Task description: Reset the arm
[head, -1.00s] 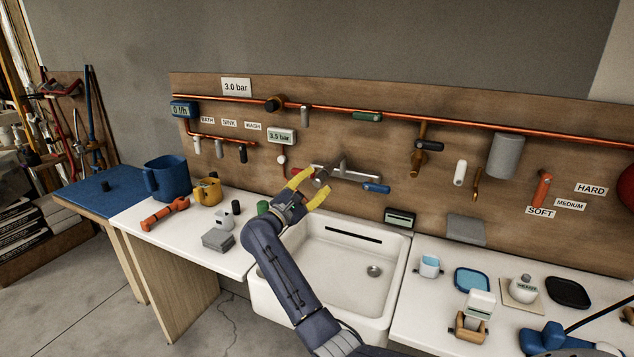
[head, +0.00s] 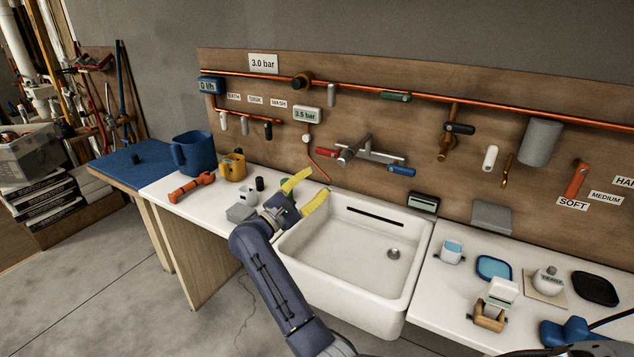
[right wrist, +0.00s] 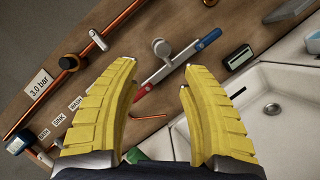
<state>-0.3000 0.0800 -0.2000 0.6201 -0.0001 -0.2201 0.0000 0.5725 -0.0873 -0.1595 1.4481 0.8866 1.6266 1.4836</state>
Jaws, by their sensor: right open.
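My right gripper (head: 305,190) is open and empty in the head view, above the left rim of the white sink (head: 340,250). Its yellow fingers point up and right toward the wall board. In the right wrist view the fingers (right wrist: 157,95) stand wide apart with nothing between them. Beyond them is the sink tap (right wrist: 175,68) with its red and blue handles; in the head view the tap (head: 365,150) is on the board, apart from the fingers. My left gripper is not in view.
A copper pipe (head: 440,97) runs along the board. The right counter holds a blue tray (head: 494,268) and a wooden holder (head: 490,316). The sink basin is empty.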

